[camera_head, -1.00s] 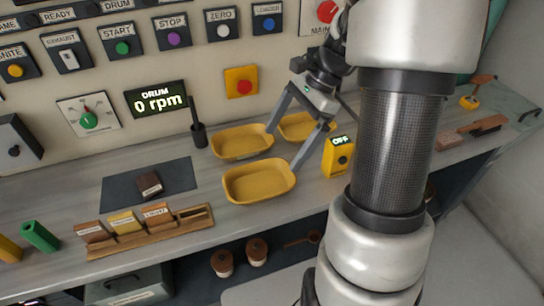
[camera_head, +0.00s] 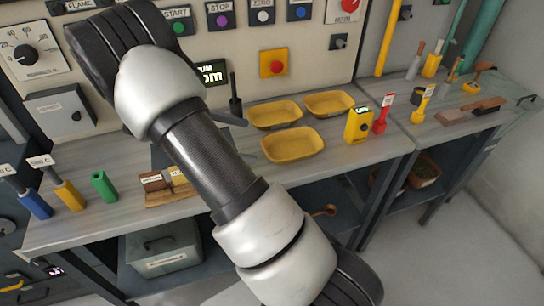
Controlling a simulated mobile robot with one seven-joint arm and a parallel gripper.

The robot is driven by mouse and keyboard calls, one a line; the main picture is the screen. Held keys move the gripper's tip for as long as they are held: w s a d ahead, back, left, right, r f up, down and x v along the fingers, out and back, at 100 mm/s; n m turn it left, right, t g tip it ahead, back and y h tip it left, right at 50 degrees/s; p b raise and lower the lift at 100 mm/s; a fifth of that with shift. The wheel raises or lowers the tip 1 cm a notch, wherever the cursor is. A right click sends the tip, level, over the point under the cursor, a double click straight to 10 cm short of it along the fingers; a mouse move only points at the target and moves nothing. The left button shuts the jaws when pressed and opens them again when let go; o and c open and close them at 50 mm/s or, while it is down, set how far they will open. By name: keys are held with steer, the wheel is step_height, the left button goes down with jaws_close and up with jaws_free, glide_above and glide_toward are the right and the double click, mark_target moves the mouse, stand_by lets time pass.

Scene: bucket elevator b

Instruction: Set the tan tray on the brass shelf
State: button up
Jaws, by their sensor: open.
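Three mustard-yellow trays stand on the grey counter: a back left tray (camera_head: 275,115), a back right tray (camera_head: 329,104) and a front tray (camera_head: 293,146). They look alike, and I cannot tell which is the tan tray. All three look empty. I cannot make out a brass shelf.
A yellow box (camera_head: 359,124) and a red-handled tool (camera_head: 383,113) stand right of the trays. A control panel with a red button (camera_head: 273,63) rises behind. A grey bin (camera_head: 162,249) sits below the counter.

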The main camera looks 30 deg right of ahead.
steer(key=w+a+n+t+h, duration=0.1)
steer(key=a+n, duration=0.1)
glide_toward(287, 151)
steer(key=d, duration=0.1)
steer(key=d+r, duration=0.1)
steer(key=d, duration=0.1)
steer(key=d+r, duration=0.1)
steer(key=shift+s+d, duration=0.15)
steer(key=shift+s, duration=0.25)
steer(key=x, duration=0.5)
steer(key=shift+s+f+b, duration=0.1)
steer(key=shift+f+b, duration=0.1)
steer(key=shift+b, duration=0.1)
steer(key=shift+r, duration=0.1)
steer(key=c, duration=0.9)
